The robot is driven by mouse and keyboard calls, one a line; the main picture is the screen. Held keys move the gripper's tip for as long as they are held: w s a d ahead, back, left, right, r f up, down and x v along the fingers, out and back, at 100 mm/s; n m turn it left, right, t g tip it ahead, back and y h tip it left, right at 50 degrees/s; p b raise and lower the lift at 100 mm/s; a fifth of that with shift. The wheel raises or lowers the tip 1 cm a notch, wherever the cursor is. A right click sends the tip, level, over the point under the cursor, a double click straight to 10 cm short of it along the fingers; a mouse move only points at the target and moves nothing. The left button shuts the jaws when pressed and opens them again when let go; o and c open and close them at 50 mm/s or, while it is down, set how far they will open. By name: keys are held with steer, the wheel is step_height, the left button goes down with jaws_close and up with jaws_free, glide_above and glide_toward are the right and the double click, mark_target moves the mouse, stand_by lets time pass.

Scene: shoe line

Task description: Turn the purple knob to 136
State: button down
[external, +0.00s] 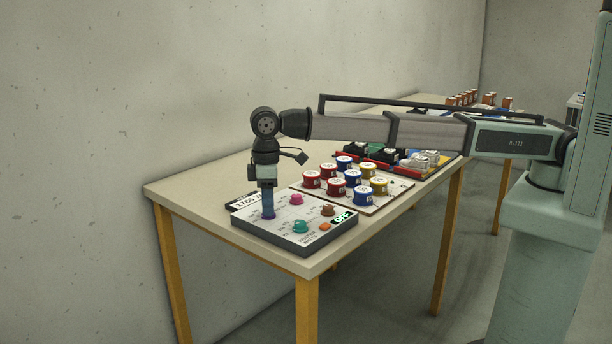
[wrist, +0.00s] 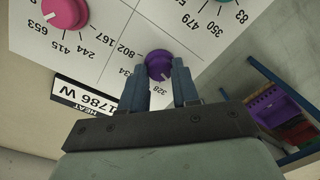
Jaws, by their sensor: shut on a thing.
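The purple knob (wrist: 158,64) shows in the wrist view on a white-topped control panel, between the tips of my gripper (wrist: 160,84). The two blue fingers are shut on the knob, one on each side. A small light mark shows on its lower edge, near the printed 328. The numbers 802 and one ending in 34 are left of it; the rest of its scale is hidden or unclear. In the external view my gripper (external: 267,211) points straight down at the panel's left part, and its fingers mostly hide the knob.
A display reads 1786 W (wrist: 111,111). A board with several coloured jars (external: 338,188) stands right of the panel.

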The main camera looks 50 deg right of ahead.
steer(key=shift+n, duration=0.6)
steer(key=c, duration=0.8)
jaws_free()
steer(key=r, duration=1.4)
steer(key=shift+w+d, duration=0.15)
steer(key=shift+w, duration=0.15)
steer(key=shift+s+f, duration=0.1)
steer(key=shift+f, duration=0.05)
